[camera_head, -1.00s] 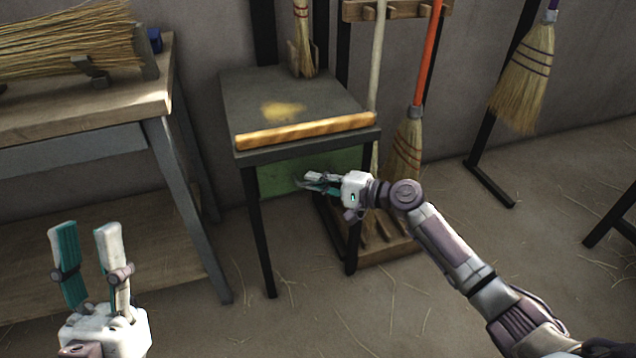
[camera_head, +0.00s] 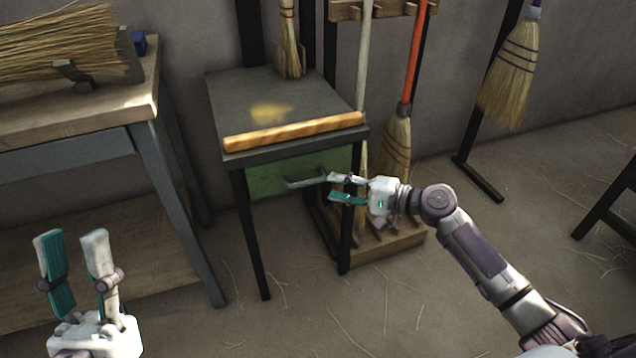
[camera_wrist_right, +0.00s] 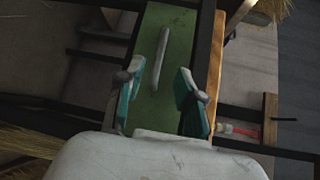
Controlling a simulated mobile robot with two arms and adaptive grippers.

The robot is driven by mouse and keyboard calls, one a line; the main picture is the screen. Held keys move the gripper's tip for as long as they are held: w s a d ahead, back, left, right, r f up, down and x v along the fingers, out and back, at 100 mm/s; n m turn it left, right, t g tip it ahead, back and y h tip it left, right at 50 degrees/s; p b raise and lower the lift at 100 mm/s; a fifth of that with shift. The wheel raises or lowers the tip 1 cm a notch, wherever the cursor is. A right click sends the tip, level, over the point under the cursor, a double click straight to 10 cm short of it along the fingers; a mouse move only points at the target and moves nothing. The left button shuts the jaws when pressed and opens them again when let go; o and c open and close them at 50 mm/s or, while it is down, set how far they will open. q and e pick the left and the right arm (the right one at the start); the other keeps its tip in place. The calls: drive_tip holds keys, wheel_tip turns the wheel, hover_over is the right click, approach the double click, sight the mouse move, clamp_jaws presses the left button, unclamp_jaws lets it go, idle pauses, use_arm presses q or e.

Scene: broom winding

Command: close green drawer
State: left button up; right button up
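The green drawer (camera_head: 268,179) sits under the top of a small dark table (camera_head: 240,98). Its front looks level with the table's front edge, with no visible gap. A grey bar handle (camera_head: 306,181) runs across the front. My right gripper (camera_head: 338,188) is open just right of the handle and apart from it. In the right wrist view the green front (camera_wrist_right: 172,50) and handle (camera_wrist_right: 160,58) lie ahead of the spread fingers (camera_wrist_right: 158,100), with nothing between them. My left gripper (camera_head: 70,255) is open and empty at the lower left, away from the drawer.
A wooden workbench (camera_head: 95,115) with a bundle of broom straw (camera_head: 60,50) stands at the left. Several brooms stand or hang behind and right of the table, some in a wooden rack (camera_head: 385,243). Straw-strewn floor (camera_head: 390,310) in front is open.

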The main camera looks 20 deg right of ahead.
drive_tip(key=v, duration=0.3)
drive_tip(key=shift+s+d+r, duration=0.1)
drive_tip(key=shift+s+d, duration=0.1)
drive_tip(key=shift+d, duration=0.05)
